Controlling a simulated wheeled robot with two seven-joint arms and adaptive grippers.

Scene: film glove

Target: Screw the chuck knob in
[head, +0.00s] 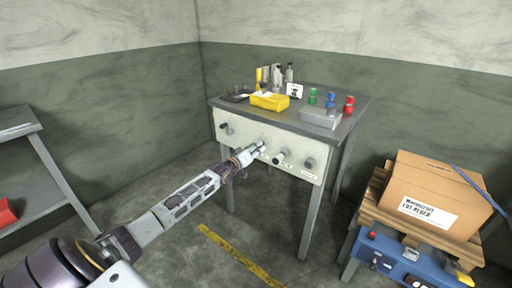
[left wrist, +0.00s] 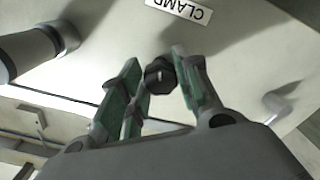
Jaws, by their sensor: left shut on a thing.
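A white front panel (head: 240,133) on the grey table carries several dark and grey knobs. My left gripper (head: 258,149) reaches its middle from the lower left. In the left wrist view, my left gripper (left wrist: 160,78) has its green-padded fingers closed on a small dark faceted knob (left wrist: 160,73) at the panel. An upside-down label (left wrist: 179,11) beside it reads CLAMP. I cannot read a chuck label. In the head view the held knob is hidden by the gripper. How deep it sits cannot be told. My right gripper is not in view.
A larger grey knob (left wrist: 28,52) is left of the fingers in the left wrist view, and a pale bent part (left wrist: 280,106) is right. A yellow box (head: 269,101) and bottles stand on the table. A cardboard box (head: 440,194) on a pallet stands right.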

